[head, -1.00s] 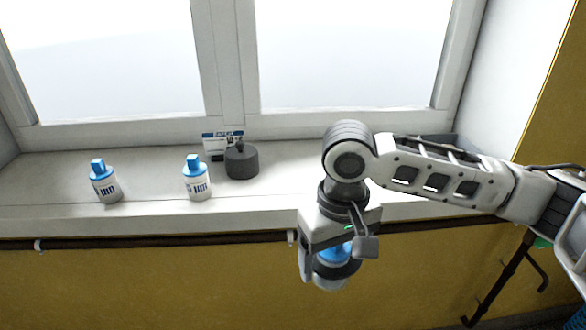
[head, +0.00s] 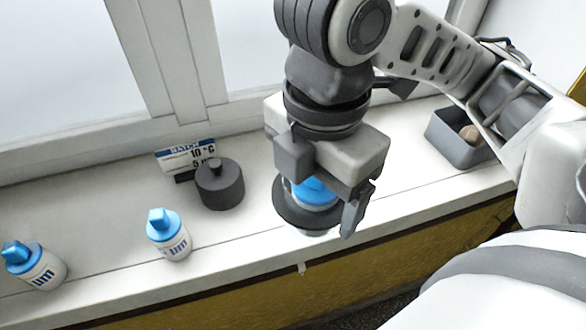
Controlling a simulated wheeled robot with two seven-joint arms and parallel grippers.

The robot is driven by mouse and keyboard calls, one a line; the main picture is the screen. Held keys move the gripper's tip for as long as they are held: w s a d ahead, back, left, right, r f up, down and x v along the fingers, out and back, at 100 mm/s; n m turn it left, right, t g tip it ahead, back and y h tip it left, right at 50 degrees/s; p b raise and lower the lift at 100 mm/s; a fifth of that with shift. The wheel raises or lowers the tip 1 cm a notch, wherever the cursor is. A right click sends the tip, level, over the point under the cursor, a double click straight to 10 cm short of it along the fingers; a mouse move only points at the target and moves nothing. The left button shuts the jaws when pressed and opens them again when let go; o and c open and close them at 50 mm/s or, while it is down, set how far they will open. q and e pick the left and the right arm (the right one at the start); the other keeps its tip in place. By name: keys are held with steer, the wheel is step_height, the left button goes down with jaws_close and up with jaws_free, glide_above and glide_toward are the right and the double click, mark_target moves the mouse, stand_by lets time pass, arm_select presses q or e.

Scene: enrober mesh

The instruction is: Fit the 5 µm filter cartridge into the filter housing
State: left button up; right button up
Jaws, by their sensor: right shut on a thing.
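My right gripper (head: 325,190) is shut on a cartridge with a blue top (head: 313,190), in front of the sill's edge in the picture. A dark round rim with a pale lower part, seemingly the filter housing (head: 290,212), shows around or just below the blue top. I cannot tell how deep the cartridge sits in it. The fingers hide much of the cartridge, and its label is not visible. Two other white cartridges with blue tops, one nearer (head: 170,235) and one at far left (head: 35,268), stand on the sill; their numbers are unclear. My left gripper is out of view.
A dark round cap with a knob (head: 220,188) sits on the windowsill (head: 110,215). Behind it stands a card (head: 186,153) reading "BATCH", "10 °C" and a partly hidden "5". A grey bin (head: 450,150) with brownish contents is at right. The sill between cap and cartridges is clear.

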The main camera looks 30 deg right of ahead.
steer(key=w+d+f+b, duration=0.1)
steer(key=w+d+f, duration=0.1)
steer(key=w+f, duration=0.1)
steer(key=w+d+f, duration=0.2)
steer(key=w+f, duration=0.1)
steer(key=w, duration=0.1)
steer(key=w+d+f+b, duration=0.1)
steer(key=w+d+f, duration=0.1)
steer(key=w+f, duration=0.1)
steer(key=shift+w+d+f+b, duration=0.25)
steer(key=shift+w+d+b, duration=0.1)
steer(key=shift+w, duration=0.15)
step_height(320, 180, down, 3)
steer(key=shift+r, duration=0.2)
steer(key=shift+w+f, duration=0.1)
steer(key=shift+f, duration=0.2)
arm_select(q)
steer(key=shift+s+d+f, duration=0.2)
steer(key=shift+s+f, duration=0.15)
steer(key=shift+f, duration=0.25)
arm_select(e)
steer(key=shift+f, duration=0.15)
steer(key=o, duration=0.9)
steer(key=shift+o, duration=0.2)
